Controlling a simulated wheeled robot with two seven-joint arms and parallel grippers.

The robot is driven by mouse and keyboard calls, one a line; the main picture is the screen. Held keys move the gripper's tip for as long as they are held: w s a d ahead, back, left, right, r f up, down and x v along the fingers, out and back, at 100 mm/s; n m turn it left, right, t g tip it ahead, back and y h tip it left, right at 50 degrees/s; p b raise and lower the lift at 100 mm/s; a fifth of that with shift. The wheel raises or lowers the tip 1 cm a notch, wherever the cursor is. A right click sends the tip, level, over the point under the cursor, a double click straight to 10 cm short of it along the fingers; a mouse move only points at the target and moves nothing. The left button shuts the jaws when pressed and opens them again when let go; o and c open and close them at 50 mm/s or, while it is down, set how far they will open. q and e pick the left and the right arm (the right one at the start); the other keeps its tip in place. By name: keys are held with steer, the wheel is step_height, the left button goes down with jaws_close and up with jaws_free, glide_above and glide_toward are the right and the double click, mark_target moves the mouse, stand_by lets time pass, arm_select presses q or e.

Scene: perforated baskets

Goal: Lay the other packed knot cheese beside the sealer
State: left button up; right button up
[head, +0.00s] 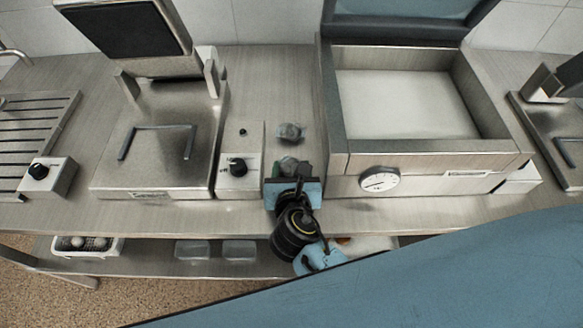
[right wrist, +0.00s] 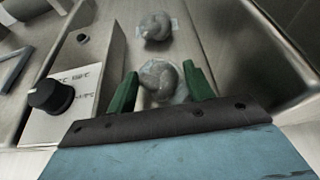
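The sealer (head: 346,162) appears to be the open-lidded chamber machine with a round gauge, right of centre in the head view. One packed knot cheese (head: 291,131) lies on the counter just left of it; it also shows in the right wrist view (right wrist: 155,27). Another packed knot cheese (right wrist: 160,77) lies nearer the counter's front, between the green fingers of my right gripper (right wrist: 162,82). In the head view this nearer cheese (head: 288,163) is partly hidden by the gripper. The fingers stand apart on either side, apparently open, with narrow gaps. My left gripper is out of view.
A knobbed control box (head: 239,178) stands close left of the cheeses, beside a machine with a raised black panel (head: 128,28). The counter strip between box and sealer is narrow. The lower shelf holds a white basket (head: 88,246) and two clear containers (head: 239,250).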

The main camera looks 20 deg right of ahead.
steer(key=o, duration=0.3)
steer(key=shift+r, duration=0.15)
steer(key=shift+s+a+r, duration=0.1)
steer(key=shift+s+r, duration=0.05)
steer(key=shift+s, duration=0.1)
steer(key=p+v, duration=0.6)
steer(key=v, duration=0.4)
steer(key=shift+s+a+r, duration=0.1)
steer(key=shift+s, duration=0.1)
steer(key=shift+s+a+r, duration=0.1)
steer(key=shift+s+a, duration=0.05)
steer(key=shift+s, duration=0.3)
steer(key=shift+s, duration=0.1)
